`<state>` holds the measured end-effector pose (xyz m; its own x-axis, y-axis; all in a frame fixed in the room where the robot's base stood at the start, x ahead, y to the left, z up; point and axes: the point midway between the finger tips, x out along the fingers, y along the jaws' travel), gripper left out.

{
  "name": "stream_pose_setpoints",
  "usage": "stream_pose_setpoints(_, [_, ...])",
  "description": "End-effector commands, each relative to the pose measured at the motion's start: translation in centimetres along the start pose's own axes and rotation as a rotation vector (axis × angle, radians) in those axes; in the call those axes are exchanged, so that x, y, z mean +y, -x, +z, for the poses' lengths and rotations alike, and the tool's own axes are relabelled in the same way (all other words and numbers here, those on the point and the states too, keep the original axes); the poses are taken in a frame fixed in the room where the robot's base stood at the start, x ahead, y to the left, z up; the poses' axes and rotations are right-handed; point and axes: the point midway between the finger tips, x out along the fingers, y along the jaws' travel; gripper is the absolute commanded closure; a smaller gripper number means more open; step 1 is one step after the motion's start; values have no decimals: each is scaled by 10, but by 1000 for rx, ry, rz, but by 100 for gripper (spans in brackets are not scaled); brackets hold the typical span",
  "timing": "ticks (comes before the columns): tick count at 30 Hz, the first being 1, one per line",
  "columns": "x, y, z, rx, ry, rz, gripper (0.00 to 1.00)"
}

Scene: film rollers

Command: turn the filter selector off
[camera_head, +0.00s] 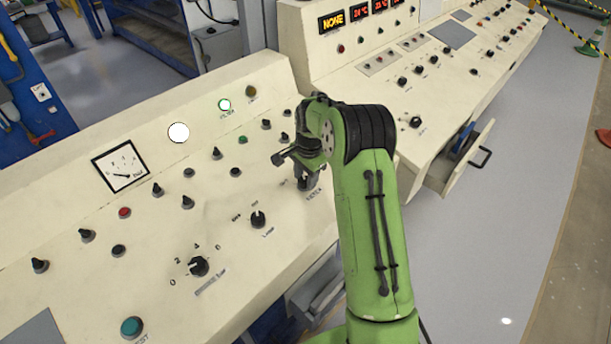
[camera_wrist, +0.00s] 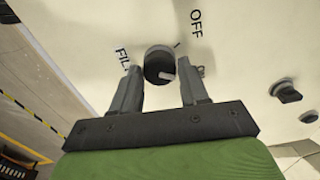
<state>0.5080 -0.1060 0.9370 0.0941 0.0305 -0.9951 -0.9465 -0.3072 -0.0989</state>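The filter selector (camera_wrist: 158,62) is a round black knob on the cream panel, with a pale mark on its lower right side. In the wrist view, "OFF" is printed above right of it and a partly hidden "FIL..." label to its left. My gripper (camera_wrist: 160,85) is open, with one dark finger on each side of the knob's near edge. I cannot tell whether either finger touches it. In the head view, my gripper (camera_head: 290,160) is over the right end of the near console, and the selector (camera_head: 306,184) is partly hidden below it.
The lamp selector (camera_head: 258,219) and a numbered rotary knob (camera_head: 199,266) stand to the left on the same panel. Several small knobs and buttons lie behind. A second console (camera_head: 400,60) with an open drawer (camera_head: 462,155) stands to the right.

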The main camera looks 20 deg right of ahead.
Motion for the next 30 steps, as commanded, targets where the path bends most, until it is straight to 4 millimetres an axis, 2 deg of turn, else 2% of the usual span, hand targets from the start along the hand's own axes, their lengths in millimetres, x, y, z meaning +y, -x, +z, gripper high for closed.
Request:
stream_pose_setpoints(1, [0, 0, 0, 0, 0, 0, 64])
stream_pose_setpoints(6, [0, 0, 0, 0, 0, 0, 90])
stream_pose_setpoints(17, [0, 1, 0, 0, 58, 0, 91])
stream_pose_setpoints(30, [-1, 1, 0, 0, 406, -3, 91])
